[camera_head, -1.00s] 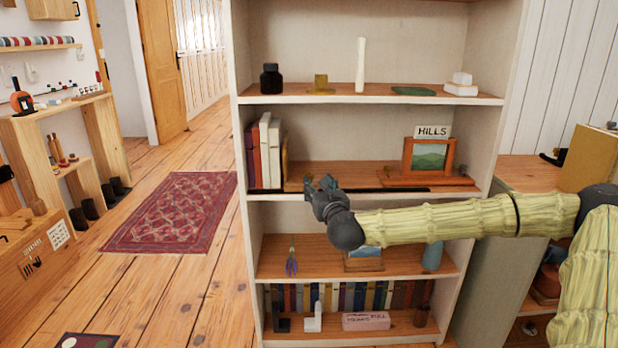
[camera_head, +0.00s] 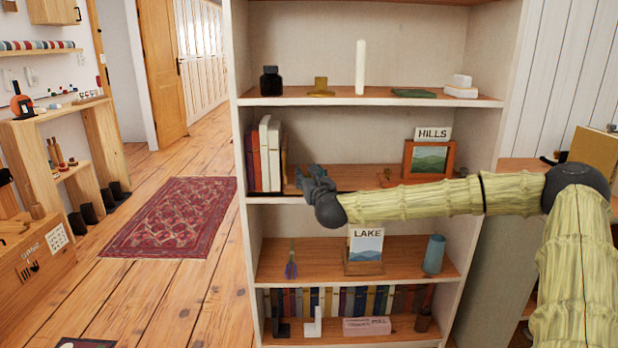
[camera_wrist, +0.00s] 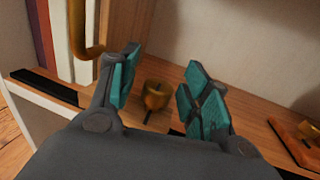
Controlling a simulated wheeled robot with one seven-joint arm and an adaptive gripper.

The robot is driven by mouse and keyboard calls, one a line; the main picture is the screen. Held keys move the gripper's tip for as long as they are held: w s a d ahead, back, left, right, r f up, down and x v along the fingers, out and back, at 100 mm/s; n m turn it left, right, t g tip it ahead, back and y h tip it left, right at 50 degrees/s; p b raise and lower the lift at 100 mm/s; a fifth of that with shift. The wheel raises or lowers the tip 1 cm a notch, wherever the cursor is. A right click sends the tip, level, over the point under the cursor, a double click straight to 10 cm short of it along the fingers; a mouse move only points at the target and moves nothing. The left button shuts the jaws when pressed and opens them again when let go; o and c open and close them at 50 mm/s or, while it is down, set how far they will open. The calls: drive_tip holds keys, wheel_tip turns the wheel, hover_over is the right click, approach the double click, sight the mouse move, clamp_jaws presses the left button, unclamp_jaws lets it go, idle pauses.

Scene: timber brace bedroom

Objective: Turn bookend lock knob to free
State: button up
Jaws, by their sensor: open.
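In the wrist view, a small round brass knob (camera_wrist: 157,94) stands on the wooden shelf (camera_wrist: 180,60), between my gripper's fingers in the picture. My gripper (camera_wrist: 163,68) is open, with teal pads on both fingers; I cannot tell whether either touches the knob. A curved brass piece (camera_wrist: 84,45), apparently the bookend, stands against the books (camera_wrist: 58,35) at upper left. In the head view, my gripper (camera_head: 313,178) is at the front of the middle shelf, just right of the upright books (camera_head: 265,155). The knob is hidden there behind my gripper.
A framed HILLS picture (camera_head: 430,158) stands right on the same shelf, with a small brass part (camera_wrist: 309,128) on a wooden base near it. A black strip (camera_wrist: 42,86) runs along the shelf front. A LAKE picture (camera_head: 365,248) and blue vase (camera_head: 434,254) stand below.

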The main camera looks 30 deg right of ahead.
drive_tip(key=shift+c, duration=0.4)
drive_tip(key=c, duration=1)
drive_tip(key=shift+o, duration=0.2)
